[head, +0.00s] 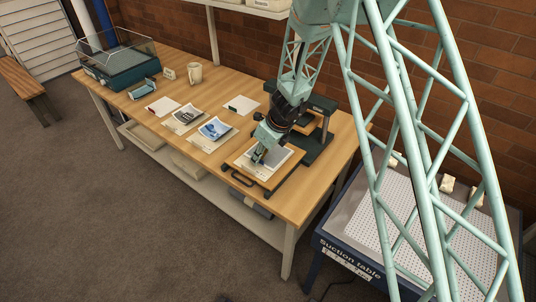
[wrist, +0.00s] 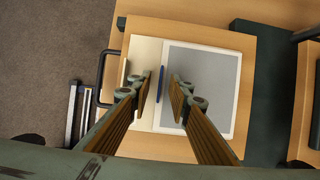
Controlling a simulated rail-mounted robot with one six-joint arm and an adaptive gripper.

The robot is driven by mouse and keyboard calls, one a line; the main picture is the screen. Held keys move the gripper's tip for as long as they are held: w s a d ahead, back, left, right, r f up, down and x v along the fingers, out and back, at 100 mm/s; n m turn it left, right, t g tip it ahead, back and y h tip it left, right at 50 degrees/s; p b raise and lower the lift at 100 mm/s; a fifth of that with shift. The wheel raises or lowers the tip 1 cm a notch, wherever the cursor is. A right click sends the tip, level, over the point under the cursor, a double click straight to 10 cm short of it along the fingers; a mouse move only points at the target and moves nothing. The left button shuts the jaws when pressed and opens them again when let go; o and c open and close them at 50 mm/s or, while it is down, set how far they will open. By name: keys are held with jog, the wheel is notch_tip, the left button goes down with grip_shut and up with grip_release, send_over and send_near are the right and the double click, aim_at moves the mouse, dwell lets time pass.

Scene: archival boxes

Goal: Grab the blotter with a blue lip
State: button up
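A narrow blue lip (wrist: 162,85) shows in the wrist view, along the line between a cream sheet (wrist: 143,58) and a white-bordered grey sheet (wrist: 212,85). I cannot tell for sure which sheet it belongs to. The sheets lie on a wooden board (wrist: 190,30); the board (head: 237,178) is at the table's front right in the head view. My gripper (wrist: 162,87) is open, pointing down, one finger on each side of the blue lip. No contact with it is visible. In the head view my gripper (head: 261,157) is low over the board and hides part of the sheets.
A dark press stand (head: 318,142) is just right of the board. Picture sheets (head: 214,131) (head: 184,118) and pale sheets with coloured marks (head: 163,106) (head: 241,105) lie to the left and behind. A mug (head: 195,74) stands at the back. A suction table (head: 410,225) is at the right.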

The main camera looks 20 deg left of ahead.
dwell(0.4)
grip_shut()
jog(key=shift+r, duration=0.2)
jog(key=shift+r+p, duration=0.6)
jog(key=shift+r, duration=0.9)
jog(key=shift+s+d, duration=0.1)
jog(key=s+d+r+b, duration=0.1)
jog(key=s+d+b, duration=0.5)
jog(key=s+d, duration=0.4)
jog(key=shift+s+d+r, duration=0.2)
jog(key=shift+s+r, duration=0.1)
jog(key=shift+s, duration=0.65)
